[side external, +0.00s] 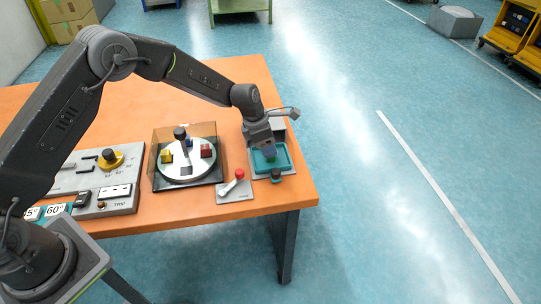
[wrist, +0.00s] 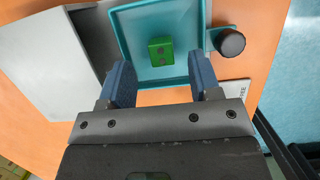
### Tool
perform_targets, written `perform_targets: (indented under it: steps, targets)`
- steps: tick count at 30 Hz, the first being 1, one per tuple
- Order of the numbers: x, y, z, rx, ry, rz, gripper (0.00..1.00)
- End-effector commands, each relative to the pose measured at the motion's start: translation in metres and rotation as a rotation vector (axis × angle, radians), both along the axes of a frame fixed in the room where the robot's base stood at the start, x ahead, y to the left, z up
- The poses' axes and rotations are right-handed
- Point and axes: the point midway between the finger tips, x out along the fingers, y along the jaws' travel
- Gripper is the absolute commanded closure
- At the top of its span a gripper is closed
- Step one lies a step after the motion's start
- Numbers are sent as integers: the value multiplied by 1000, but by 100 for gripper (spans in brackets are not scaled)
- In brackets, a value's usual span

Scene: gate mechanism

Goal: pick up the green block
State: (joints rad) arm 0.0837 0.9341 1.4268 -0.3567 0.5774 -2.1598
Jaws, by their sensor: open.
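The green block (wrist: 161,51) lies in a teal tray (wrist: 196,14) in the wrist view, with two dark marks on its top. My gripper (wrist: 165,75) is open, its two blue fingers apart, with the block visible between and just beyond the fingertips. In the side view my gripper (side external: 268,152) is over the teal tray (side external: 284,169) at the right end of the table, and it mostly hides the block there. I cannot tell the exact height of the fingers above the block.
A grey housing (wrist: 50,60) stands left of the tray. A black knob (wrist: 231,42) sits on its right. In the side view, a red-knobbed lever (side external: 239,174), a clear-walled turntable with coloured blocks (side external: 187,158) and a control panel (side external: 95,180) stand left on the orange table (side external: 220,68).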

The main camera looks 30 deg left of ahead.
Motion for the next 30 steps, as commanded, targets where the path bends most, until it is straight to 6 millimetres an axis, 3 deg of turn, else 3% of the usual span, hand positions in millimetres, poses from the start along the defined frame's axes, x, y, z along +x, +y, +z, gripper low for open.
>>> perform_targets:
  steps: [6, 16, 30]
  targets:
    - [4, -6, -32, 1, 2, 0, 43]
    - [5, -7, -37, 1, 0, 0, 44]
    - [5, -7, -36, 1, 0, 0, 88]
